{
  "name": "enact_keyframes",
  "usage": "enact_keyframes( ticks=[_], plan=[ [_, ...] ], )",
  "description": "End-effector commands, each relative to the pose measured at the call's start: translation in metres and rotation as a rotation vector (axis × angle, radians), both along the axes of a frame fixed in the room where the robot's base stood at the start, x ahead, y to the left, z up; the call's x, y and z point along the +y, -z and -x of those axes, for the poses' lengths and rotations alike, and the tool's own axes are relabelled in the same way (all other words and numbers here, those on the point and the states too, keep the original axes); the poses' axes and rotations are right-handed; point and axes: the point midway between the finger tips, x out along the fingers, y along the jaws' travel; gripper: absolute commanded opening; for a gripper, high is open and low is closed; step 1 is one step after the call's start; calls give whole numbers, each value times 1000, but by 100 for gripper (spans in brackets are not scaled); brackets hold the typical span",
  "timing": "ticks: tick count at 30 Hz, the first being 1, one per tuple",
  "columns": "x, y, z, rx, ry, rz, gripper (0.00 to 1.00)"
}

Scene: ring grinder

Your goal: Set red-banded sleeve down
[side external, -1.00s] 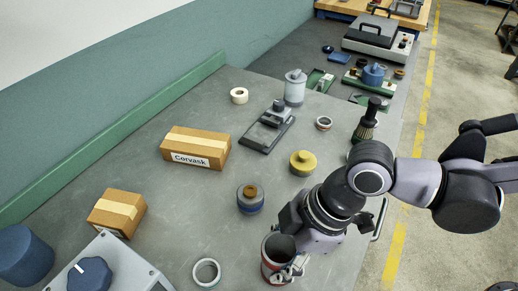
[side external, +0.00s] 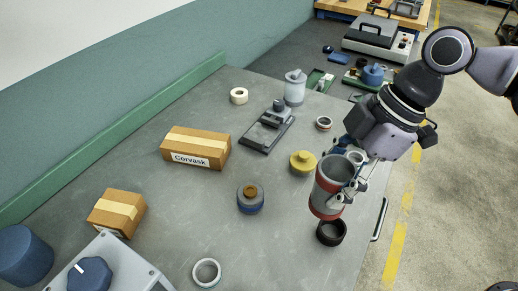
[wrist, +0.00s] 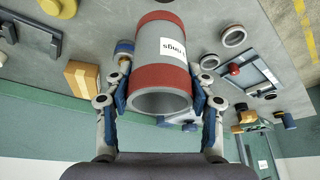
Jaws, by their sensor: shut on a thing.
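The red-banded sleeve (side external: 331,184) is a grey open tube with a red band at each end. My gripper (side external: 346,188) is shut on it from the right side in the side view. The sleeve looks close to upright and raised above the bench, just behind and above a black ring (side external: 331,232). In the wrist view the sleeve (wrist: 160,50) lies between both fingers (wrist: 160,92), one on each side. A white label with partly visible lettering shows on its grey middle. The finger contact is partly hidden in the side view.
A yellow knobbed part (side external: 303,162) stands close to the left of my gripper. A blue-based part (side external: 250,199) and a pale ring (side external: 206,272) stand farther left. A Corvask box (side external: 195,148) sits toward the wall. Bare bench (side external: 275,250) lies left of the black ring.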

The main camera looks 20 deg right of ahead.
Motion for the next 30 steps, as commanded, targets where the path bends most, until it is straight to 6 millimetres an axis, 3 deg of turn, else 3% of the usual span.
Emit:
enact_keyframes(
  ticks=[5, 15, 24, 30],
  plan=[
    [14, -10, -18, 0, -23, -1, 23],
    [78, -23, -75, 1, -116, 0, 23],
    [132, -16, -117, 1, -197, -1, 23],
    [155, -8, -132, 0, -233, -2, 23]
  ],
)
